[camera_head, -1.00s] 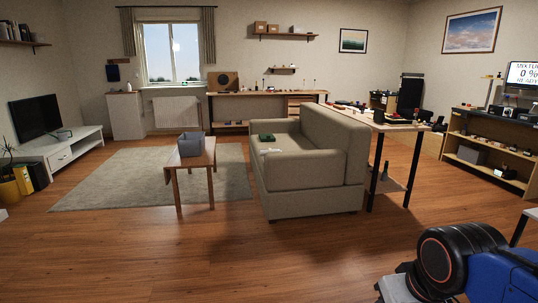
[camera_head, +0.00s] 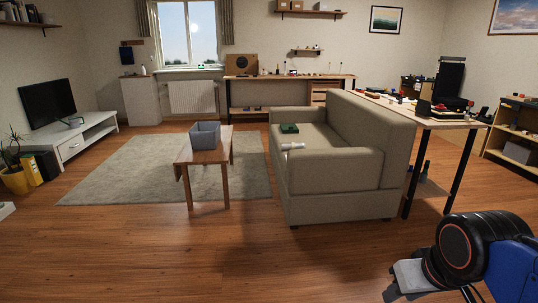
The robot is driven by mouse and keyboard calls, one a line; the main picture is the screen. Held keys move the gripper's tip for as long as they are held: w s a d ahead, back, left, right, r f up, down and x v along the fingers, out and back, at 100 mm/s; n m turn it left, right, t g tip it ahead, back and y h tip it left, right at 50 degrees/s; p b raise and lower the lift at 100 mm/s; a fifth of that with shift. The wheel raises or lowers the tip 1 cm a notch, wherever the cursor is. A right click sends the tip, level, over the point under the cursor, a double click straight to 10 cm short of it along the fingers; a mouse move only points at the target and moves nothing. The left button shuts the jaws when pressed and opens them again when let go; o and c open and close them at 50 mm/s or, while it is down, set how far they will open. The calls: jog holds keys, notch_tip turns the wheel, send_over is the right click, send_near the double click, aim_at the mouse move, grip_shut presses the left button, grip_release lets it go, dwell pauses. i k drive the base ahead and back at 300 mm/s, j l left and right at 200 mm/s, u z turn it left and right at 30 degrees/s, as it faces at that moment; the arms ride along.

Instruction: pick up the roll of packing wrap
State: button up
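A small white roll-shaped thing (camera_head: 293,146), which looks like the roll of packing wrap, lies on the near left part of the beige sofa (camera_head: 335,195). It is small and far, so its details are unclear. My arm is at the lower right, with a blue link and a black joint with an orange ring. My gripper (camera_head: 430,292) seems to be at the bottom edge, partly cut off. It is far from the sofa, and whether it is open or shut does not show.
A green object (camera_head: 289,128) lies on the sofa seat. A wooden coffee table (camera_head: 216,157) with a grey bin (camera_head: 205,135) stands left of the sofa on a rug (camera_head: 120,175). A long table (camera_head: 460,121) stands right of it. The wooden floor in front is clear.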

aim_at(286, 146)
jog(key=i, duration=1.7)
jog(key=i+l, duration=0.15)
jog(key=i, duration=0.35)
jog(key=i+l, duration=0.1)
jog(key=i, duration=0.4)
jog(key=i+l+u, duration=0.1)
jog(key=i, duration=0.45)
jog(key=i+l, duration=0.2)
jog(key=i, duration=0.3)
